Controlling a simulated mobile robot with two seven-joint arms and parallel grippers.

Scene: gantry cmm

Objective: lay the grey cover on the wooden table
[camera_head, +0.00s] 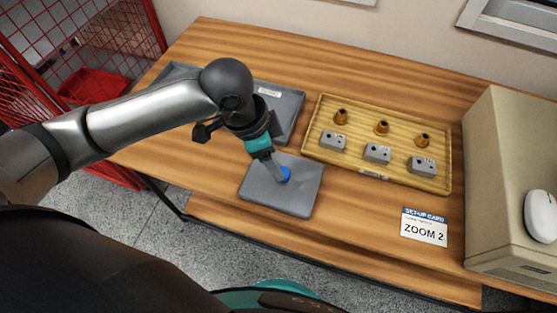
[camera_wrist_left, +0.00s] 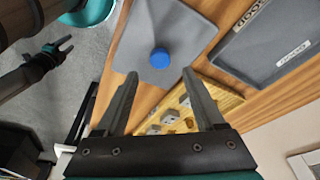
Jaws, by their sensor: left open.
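The grey cover (camera_head: 300,197) is a flat square plate with a round blue knob (camera_head: 286,174). It lies flat on the wooden table (camera_head: 355,215), near the front edge. In the left wrist view the cover (camera_wrist_left: 185,30) and its knob (camera_wrist_left: 160,57) lie beyond my fingertips. My left gripper (camera_head: 279,174) is at the knob in the head view, partly covering it; in the wrist view its fingers (camera_wrist_left: 161,72) are apart with nothing gripped. What seems to be my right gripper (camera_wrist_left: 66,45) shows in the left wrist view, over the floor, its fingers apart and empty.
A dark grey tray (camera_head: 290,101) with a label lies behind the cover. A wooden tray (camera_head: 440,184) with brass parts and grey blocks is to its right. A red cage (camera_head: 75,40) is at left.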

